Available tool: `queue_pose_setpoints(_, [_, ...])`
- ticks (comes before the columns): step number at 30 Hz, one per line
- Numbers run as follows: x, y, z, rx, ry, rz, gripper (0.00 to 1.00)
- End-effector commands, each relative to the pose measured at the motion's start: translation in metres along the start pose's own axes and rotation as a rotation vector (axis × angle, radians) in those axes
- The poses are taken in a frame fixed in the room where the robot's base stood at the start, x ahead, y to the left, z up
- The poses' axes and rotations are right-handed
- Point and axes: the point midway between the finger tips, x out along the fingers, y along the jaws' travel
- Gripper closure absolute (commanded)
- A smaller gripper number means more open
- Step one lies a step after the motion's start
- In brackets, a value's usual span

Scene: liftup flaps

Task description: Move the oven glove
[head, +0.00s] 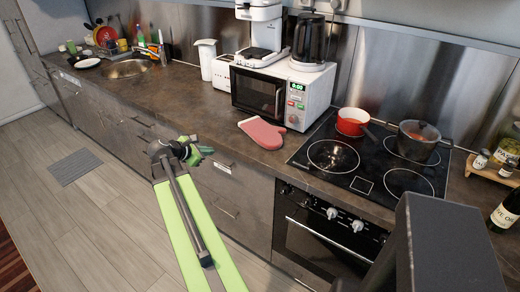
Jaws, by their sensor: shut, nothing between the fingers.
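A pink-red oven glove (262,132) lies flat on the dark countertop, in front of the white microwave and left of the black cooktop. My gripper (200,153) is at the end of my arm, left of the glove and apart from it. It looks to be in front of the counter's front edge. Its fingers are small and partly hidden by its own body, and it holds nothing.
The white microwave (307,93) stands behind the glove. A red pot (352,122) and a dark pan (417,141) sit on the cooktop (332,156). The countertop (190,108) left of the glove is clear. A dark block (445,245) hides part of the lower right.

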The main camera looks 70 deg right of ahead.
Motion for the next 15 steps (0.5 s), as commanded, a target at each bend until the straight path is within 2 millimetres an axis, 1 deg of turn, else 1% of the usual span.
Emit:
queue_pose_setpoints(1, [0.043,-0.014,0.02,-0.094,-0.078,-0.011,1.0])
queue_pose_setpoints(3, [0.071,-0.024,0.056,-0.229,-0.168,-0.026,1.0])
queue_pose_setpoints(4, [0.08,-0.028,0.068,-0.275,-0.196,-0.034,1.0])
queue_pose_setpoints(6, [0.092,-0.033,0.087,-0.352,-0.241,-0.05,1.0])
queue_pose_setpoints(8, [0.096,-0.035,0.097,-0.387,-0.261,-0.058,1.0])
queue_pose_setpoints(12, [0.096,-0.034,0.102,-0.403,-0.267,-0.06,1.0])
queue_pose_setpoints(15, [0.103,-0.032,0.106,-0.401,-0.266,-0.061,1.0])
